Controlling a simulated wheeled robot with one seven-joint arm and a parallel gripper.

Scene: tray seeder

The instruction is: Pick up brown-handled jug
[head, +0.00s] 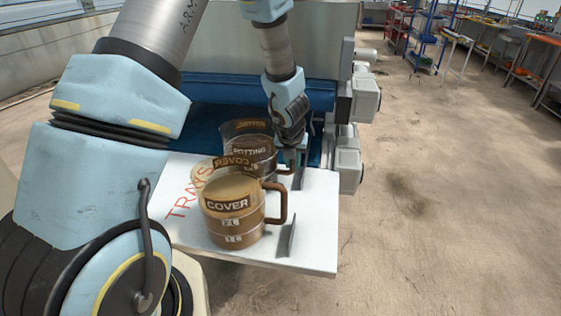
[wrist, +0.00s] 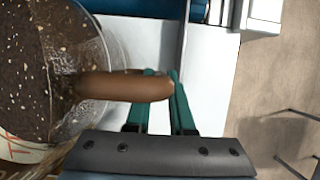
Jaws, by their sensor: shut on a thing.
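A clear jug labelled POTTING (head: 250,150), filled with dark soil, stands at the back of the white board. In the wrist view its brown handle (wrist: 115,86) reaches right from the clear wall to my green fingers. My gripper (head: 289,160) comes down from above on the jug's right side. In the wrist view my gripper (wrist: 162,84) is shut on the outer part of that handle. I cannot tell whether the jug's base touches the board. A second jug, labelled COVER (head: 232,218), holds tan material and has a brown handle too. It stands in front, partly hiding the POTTING jug.
The white board (head: 185,213) has red TRAYS lettering at its left. A thin grey upright plate (head: 291,237) stands near its front right edge. A blue and grey machine (head: 215,117) is behind. Open floor lies to the right, with shelves (head: 430,38) and benches farther back.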

